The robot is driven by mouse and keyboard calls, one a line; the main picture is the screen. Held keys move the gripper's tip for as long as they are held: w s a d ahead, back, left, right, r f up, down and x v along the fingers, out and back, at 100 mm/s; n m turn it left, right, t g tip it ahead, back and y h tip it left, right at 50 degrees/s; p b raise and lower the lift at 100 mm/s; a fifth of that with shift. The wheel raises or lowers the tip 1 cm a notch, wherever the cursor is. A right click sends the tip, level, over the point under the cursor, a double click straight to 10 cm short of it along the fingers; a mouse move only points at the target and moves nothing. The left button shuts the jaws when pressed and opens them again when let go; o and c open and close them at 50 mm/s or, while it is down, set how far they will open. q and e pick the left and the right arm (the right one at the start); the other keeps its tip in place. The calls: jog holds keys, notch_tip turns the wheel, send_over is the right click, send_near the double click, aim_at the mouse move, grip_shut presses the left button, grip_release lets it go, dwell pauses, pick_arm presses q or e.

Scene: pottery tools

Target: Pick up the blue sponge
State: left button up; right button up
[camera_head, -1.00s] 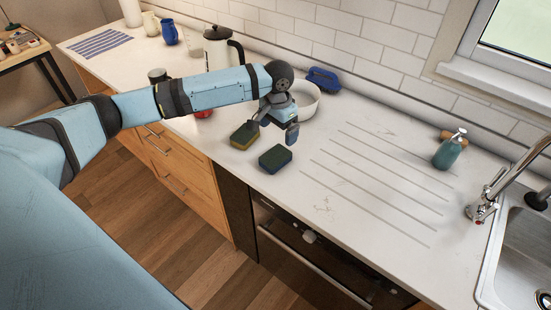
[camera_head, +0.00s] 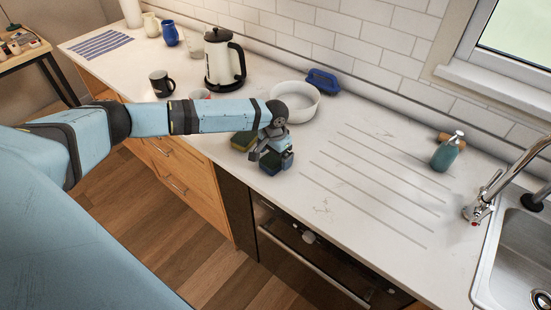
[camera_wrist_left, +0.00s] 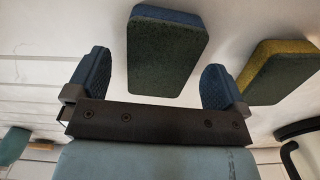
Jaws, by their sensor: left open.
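The blue sponge, dark green on one face, lies on the counter; in the wrist view the blue sponge (camera_wrist_left: 168,52) shows between and beyond my two fingers, with a gap on each side. In the head view the blue sponge (camera_head: 270,168) is partly hidden by my left gripper (camera_head: 271,158), which is just above it. My left gripper (camera_wrist_left: 155,78) is open, and nothing is held. My right gripper is in neither view.
A yellow and green sponge (camera_head: 243,140) lies just left of the blue one; it also shows in the wrist view (camera_wrist_left: 282,68). A white bowl (camera_head: 295,104), a blue brush (camera_head: 323,82) and a kettle (camera_head: 223,62) stand behind. The ribbed counter (camera_head: 370,185) to the right is clear.

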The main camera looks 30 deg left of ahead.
aim_at(275, 158)
pick_arm(q)
jog(key=shift+f, duration=0.9)
jog(key=shift+c, duration=0.5)
jog(key=c, duration=0.6)
notch_tip(275, 158, up, 20)
jog(key=b, duration=0.1)
jog(key=shift+b, duration=0.4)
jog(key=shift+f, duration=0.1)
